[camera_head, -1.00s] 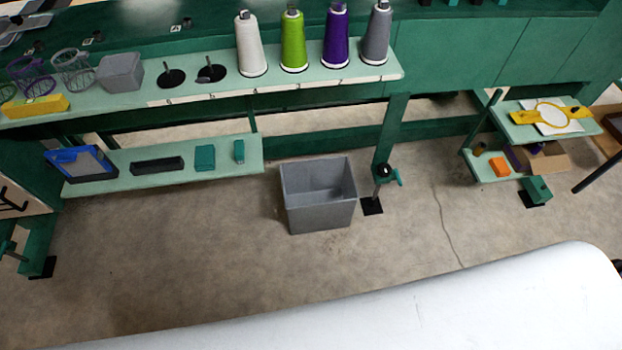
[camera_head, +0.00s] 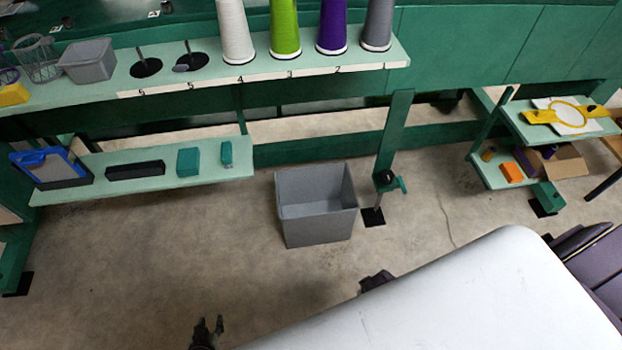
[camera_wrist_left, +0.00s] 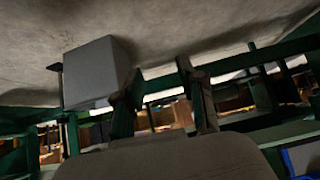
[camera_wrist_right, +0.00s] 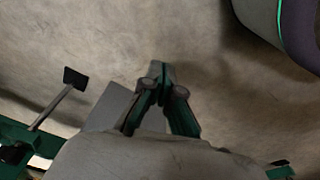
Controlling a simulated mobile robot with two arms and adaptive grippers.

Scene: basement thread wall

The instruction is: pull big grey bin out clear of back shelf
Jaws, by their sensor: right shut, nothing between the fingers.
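The big grey bin (camera_head: 318,225) stands upright and looks empty on the floor, in front of the green bench's lower rail. It is just right of the low shelf (camera_head: 130,180) and left of a green bench leg. My left gripper (camera_head: 209,322) is at the bottom of the head view, apart from the bin. In the left wrist view its fingers (camera_wrist_left: 155,75) are apart and empty, with the bin (camera_wrist_left: 95,72) beyond at left. In the right wrist view my right gripper (camera_wrist_right: 162,75) is shut and empty; a grey bin side (camera_wrist_right: 108,105) shows behind its fingers.
A green leg with a black foot (camera_head: 373,217) stands close to the bin's right. Thread cones (camera_head: 285,30) and a small grey bin (camera_head: 88,62) stand on the upper shelf. A side shelf (camera_head: 555,125) is at right. Floor in front of the bin is open.

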